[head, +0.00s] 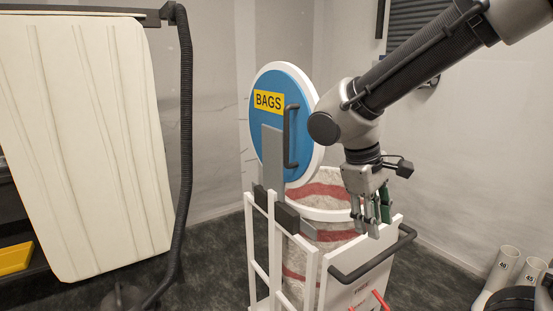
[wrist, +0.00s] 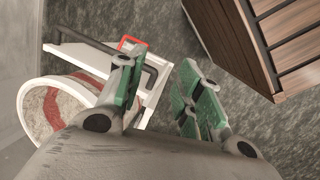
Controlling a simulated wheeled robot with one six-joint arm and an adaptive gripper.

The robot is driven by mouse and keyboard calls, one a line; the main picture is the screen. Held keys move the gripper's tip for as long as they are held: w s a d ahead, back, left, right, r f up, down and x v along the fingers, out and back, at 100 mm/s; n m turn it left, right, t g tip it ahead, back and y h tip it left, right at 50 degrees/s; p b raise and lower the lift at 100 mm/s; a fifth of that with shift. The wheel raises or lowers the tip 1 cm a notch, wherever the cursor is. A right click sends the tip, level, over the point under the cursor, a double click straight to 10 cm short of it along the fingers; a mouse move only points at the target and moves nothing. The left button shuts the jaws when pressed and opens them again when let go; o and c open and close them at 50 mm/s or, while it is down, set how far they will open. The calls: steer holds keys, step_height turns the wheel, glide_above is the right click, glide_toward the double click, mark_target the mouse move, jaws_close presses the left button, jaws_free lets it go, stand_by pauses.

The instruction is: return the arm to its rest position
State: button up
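My arm reaches in from the upper right in the head view and points down. My gripper (head: 371,226) hangs over the right side of a white bag cart (head: 310,265), near its dark handle (head: 372,257). In the wrist view my gripper (wrist: 157,68) has its green-padded fingers spread apart with nothing held between them. The cart's white frame and handle show behind the left finger there. I cannot tell the exact clearance between the fingers and the cart.
A round blue lid (head: 275,125) labelled BAGS stands raised over a red-striped bag (head: 325,190). A large cream panel (head: 85,140) and a dark hose (head: 184,130) are at left. Numbered tubes (head: 503,268) stand at lower right. A wooden cabinet (wrist: 230,35) shows in the wrist view.

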steer(key=s+d+r+m+t+y, duration=0.1)
steer(key=s+d+r+m+t, duration=0.1)
steer(key=d, duration=0.6)
steer(key=s+d+r+m+t+y, duration=0.2)
steer(key=s+d+r+m, duration=0.2)
steer(key=s+d+m, duration=0.2)
steer(key=s+d, duration=0.1)
steer(key=d, duration=0.1)
steer(key=shift+d+r, duration=0.15)
steer(key=shift+d, duration=0.15)
